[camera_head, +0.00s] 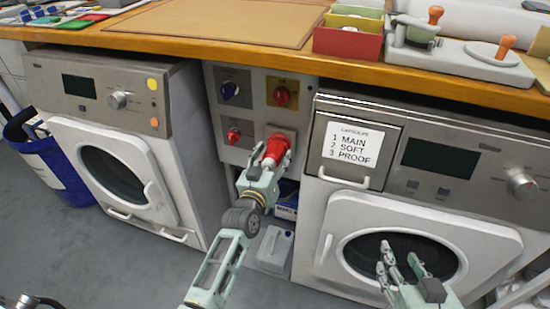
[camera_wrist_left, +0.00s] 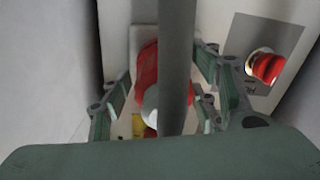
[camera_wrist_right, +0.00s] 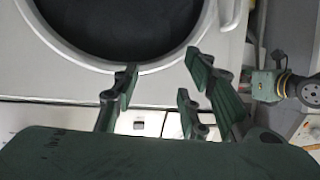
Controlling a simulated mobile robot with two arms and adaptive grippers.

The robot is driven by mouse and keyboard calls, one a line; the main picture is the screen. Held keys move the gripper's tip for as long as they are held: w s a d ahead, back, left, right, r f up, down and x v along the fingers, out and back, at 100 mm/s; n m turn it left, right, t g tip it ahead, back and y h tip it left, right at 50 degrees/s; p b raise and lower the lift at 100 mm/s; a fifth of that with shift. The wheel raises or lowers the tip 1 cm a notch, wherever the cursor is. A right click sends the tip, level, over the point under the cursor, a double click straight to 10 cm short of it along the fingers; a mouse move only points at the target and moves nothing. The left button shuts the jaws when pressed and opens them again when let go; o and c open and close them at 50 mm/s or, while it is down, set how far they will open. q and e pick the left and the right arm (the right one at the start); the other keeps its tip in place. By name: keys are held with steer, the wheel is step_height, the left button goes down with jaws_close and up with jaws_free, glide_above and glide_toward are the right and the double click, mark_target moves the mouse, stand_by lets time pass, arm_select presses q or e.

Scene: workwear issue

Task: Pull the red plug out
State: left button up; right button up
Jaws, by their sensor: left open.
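The red plug (camera_head: 277,148) sits in a socket at the lower right of the grey panel between the two washers. My left gripper (camera_head: 262,172) is open right in front of it. In the left wrist view the red plug (camera_wrist_left: 147,66) shows between the spread fingers, partly hidden by a grey bar across the middle; I cannot tell whether a finger touches it. My right gripper (camera_head: 398,268) is in front of the right washer door. Its fingers stand apart and empty in the right wrist view (camera_wrist_right: 158,92).
The wooden counter edge (camera_head: 200,48) runs above.

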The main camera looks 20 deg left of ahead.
mark_target(269, 170)
arm_select(q)
steer(key=shift+w, duration=0.35)
arm_select(e)
steer(key=shift+w+a+r+t, duration=0.15)
steer(key=shift+w+r+t, duration=0.15)
steer(key=shift+r, duration=0.25)
arm_select(q)
jaws_close()
steer(key=shift+s+p, duration=0.85)
steer(key=shift+s, duration=0.2)
steer(key=shift+s+f+p, duration=0.1)
steer(key=shift+s+p, duration=0.5)
steer(key=shift+s, duration=0.55)
jaws_free()
steer(key=shift+d, duration=0.1)
arm_select(e)
steer(key=s+d+f+g+h, duration=0.2)
steer(key=s+d+f+g, duration=0.2)
steer(key=s+f+g, duration=0.4)
steer(key=s+f, duration=0.1)
steer(key=s, duration=0.3)
steer(key=shift+d+f, duration=0.25)
